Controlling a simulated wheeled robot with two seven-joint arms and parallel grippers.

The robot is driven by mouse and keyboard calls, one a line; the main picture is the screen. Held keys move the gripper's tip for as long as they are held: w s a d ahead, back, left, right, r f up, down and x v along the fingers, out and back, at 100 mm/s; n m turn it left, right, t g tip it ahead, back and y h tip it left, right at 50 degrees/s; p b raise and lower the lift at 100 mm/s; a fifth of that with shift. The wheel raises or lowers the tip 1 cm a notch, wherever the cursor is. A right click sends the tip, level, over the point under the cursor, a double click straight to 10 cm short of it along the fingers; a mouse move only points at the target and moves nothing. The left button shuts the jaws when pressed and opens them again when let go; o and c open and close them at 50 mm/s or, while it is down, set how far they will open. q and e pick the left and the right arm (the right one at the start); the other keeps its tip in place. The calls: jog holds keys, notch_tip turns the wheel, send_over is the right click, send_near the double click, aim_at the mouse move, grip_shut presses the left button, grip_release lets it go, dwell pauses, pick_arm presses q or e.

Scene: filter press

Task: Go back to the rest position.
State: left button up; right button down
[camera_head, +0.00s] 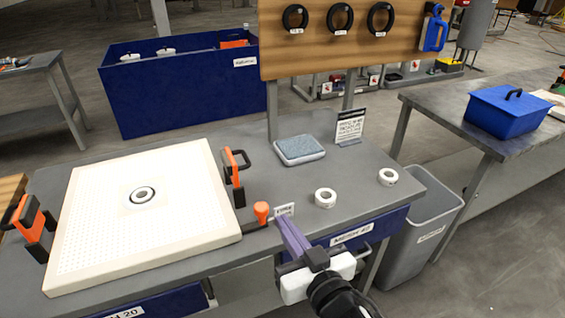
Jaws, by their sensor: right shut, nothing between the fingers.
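My right gripper (290,238) comes in from the bottom of the head view, with a white body and purple fingers. It is shut and empty, over the front edge of the grey workbench (255,190). The fingertips are close to a small orange-topped handle (262,212) and a small label card (285,210); I cannot tell whether they touch. The left gripper is not in view. A cream perforated filter plate (100,225) lies on the left of the bench, with a ring (143,195) at its centre.
Orange-black clamps (235,175) flank the plate. Two white rings (325,198) and a grey-blue pad (299,150) lie on the bench. A grey bin (420,235) stands right, near a second table with a blue box (505,112). A wooden board with black rings (340,50) rises behind.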

jog(key=s+d+f+g+h, duration=0.1)
jog(key=s+d+f+g, duration=0.1)
jog(key=s+d+f, duration=0.3)
jog(key=s+d+f+m+g+h, duration=0.1)
jog(key=s+d+f+g, duration=0.1)
jog(key=s+d+f, duration=0.3)
jog(key=s+d+f+g+h, duration=0.1)
jog(key=s+d+f, duration=0.4)
jog(key=s+f, duration=0.6)
notch_tip(320, 180, down, 5)
jog(key=shift+s+m+g+h, duration=0.3)
jog(key=shift+m+g+h, duration=0.1)
jog(key=shift+g, duration=0.4)
